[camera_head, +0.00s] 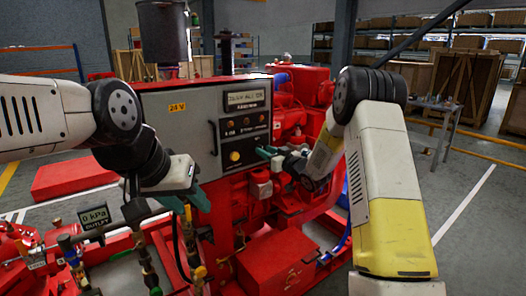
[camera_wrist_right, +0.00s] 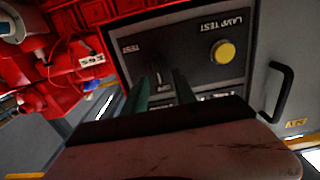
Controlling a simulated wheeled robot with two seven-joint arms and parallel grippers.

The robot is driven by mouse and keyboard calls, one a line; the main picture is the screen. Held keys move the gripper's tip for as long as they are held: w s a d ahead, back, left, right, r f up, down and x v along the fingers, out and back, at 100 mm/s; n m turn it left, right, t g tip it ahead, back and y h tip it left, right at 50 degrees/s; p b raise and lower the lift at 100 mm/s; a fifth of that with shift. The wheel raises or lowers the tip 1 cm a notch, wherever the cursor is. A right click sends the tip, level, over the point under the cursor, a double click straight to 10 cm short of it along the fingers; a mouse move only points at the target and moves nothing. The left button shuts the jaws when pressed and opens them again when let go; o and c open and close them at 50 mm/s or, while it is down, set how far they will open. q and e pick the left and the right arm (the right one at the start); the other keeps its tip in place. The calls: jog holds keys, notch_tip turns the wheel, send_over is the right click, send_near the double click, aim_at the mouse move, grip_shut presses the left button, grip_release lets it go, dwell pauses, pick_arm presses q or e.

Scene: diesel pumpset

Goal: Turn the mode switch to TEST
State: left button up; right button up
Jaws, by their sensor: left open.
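The grey control panel (camera_head: 205,125) of the red pumpset is in the middle of the head view. In the right wrist view, which shows the panel rotated, the dark mode switch (camera_wrist_right: 156,68) sits near a TEST label (camera_wrist_right: 130,48). My right gripper (camera_wrist_right: 161,78) is open, with its green fingers pointing at the panel and the switch showing between their tips. I cannot tell whether they touch it. In the head view, the right gripper (camera_head: 271,153) is at the panel's lower right and hides the switch. My left gripper (camera_head: 187,203) is open and empty, low in front of the pumpset.
A yellow lamp-test button (camera_wrist_right: 223,51) is beside the switch; it also shows in the head view (camera_head: 235,156). A black handle (camera_head: 213,138) stands out from the panel.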

jog(key=shift+x, duration=1.15)
jog(key=shift+c, duration=0.2)
grip_shut()
